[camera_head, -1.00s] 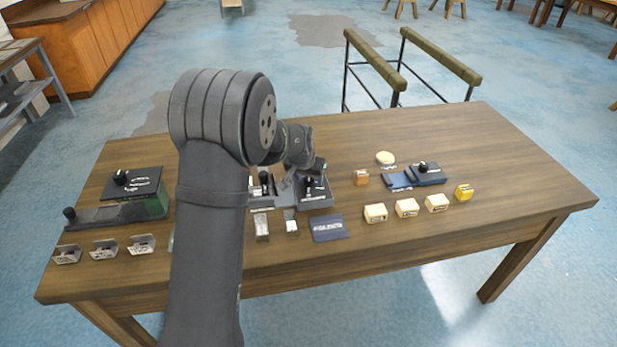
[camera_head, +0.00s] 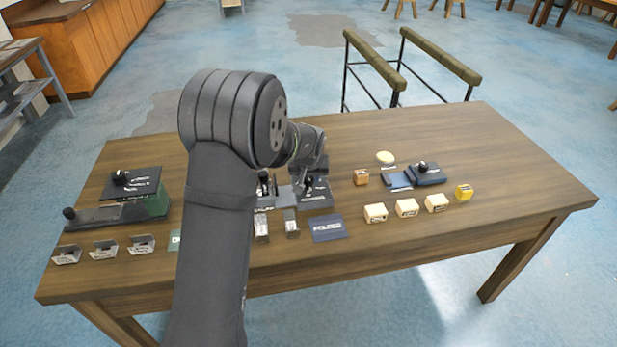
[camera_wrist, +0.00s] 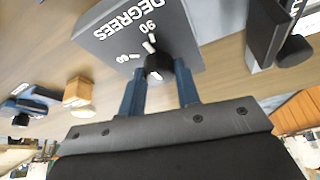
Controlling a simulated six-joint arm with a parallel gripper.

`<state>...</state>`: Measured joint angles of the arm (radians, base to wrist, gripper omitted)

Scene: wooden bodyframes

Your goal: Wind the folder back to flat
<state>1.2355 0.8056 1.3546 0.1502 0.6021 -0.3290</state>
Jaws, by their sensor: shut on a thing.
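The folder, a grey block marked DEGREES (camera_wrist: 130,32), fills the upper middle of the wrist view; the figure 90 and another number show on its dial. A black knob (camera_wrist: 157,62) stands at the dial. My gripper (camera_wrist: 160,84) has its two blue fingers either side of this knob, shut on it. In the head view, the grey block (camera_head: 314,201) is near the table's middle, with my gripper (camera_head: 309,185) over it. A grey flat part lies left of the block, partly hidden by my arm. I cannot tell its angle.
A green-black device with a knob (camera_head: 152,202) stands at left, small metal pieces (camera_head: 104,248) in front. Blue blocks (camera_head: 427,175), cream blocks (camera_head: 406,208) and a yellow block (camera_head: 464,192) lie to the right. A dark card (camera_head: 328,228) lies in front. The table's right end is clear.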

